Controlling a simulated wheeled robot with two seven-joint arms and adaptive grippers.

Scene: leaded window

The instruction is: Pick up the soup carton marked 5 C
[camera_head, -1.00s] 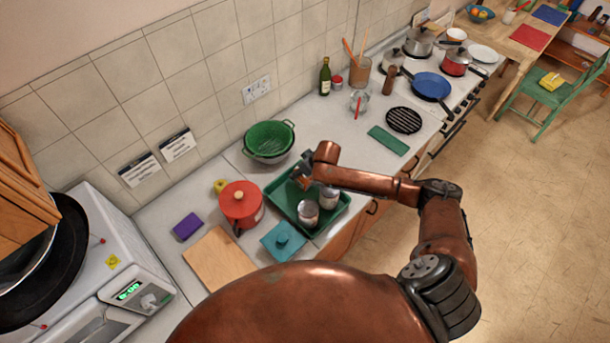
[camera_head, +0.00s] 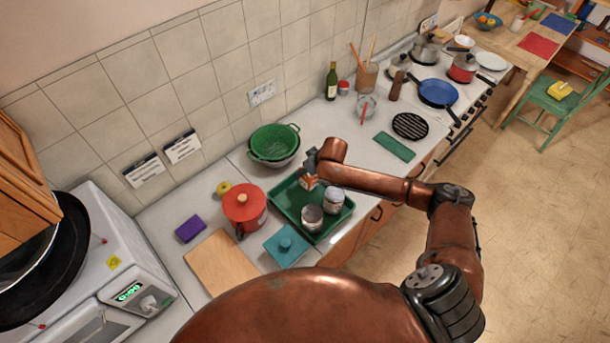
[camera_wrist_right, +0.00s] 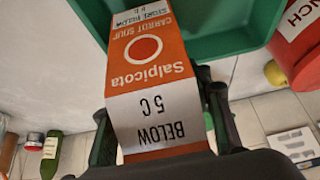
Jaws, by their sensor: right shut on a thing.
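The orange-and-white soup carton (camera_head: 309,182) is over the far end of the green tray (camera_head: 283,204). In the right wrist view the carton (camera_wrist_right: 150,50) shows upside-down lettering: "Salpicota", "carrot soup" and "BELOW 5 C". My right gripper (camera_head: 311,165) is shut on the carton, with a dark finger on each side in the right wrist view (camera_wrist_right: 163,128). In the head view the gripper partly hides the carton, and a gap under it is hard to judge. My left gripper is not in view.
Two cans (camera_head: 312,218) (camera_head: 333,199) stand in the tray near the carton.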

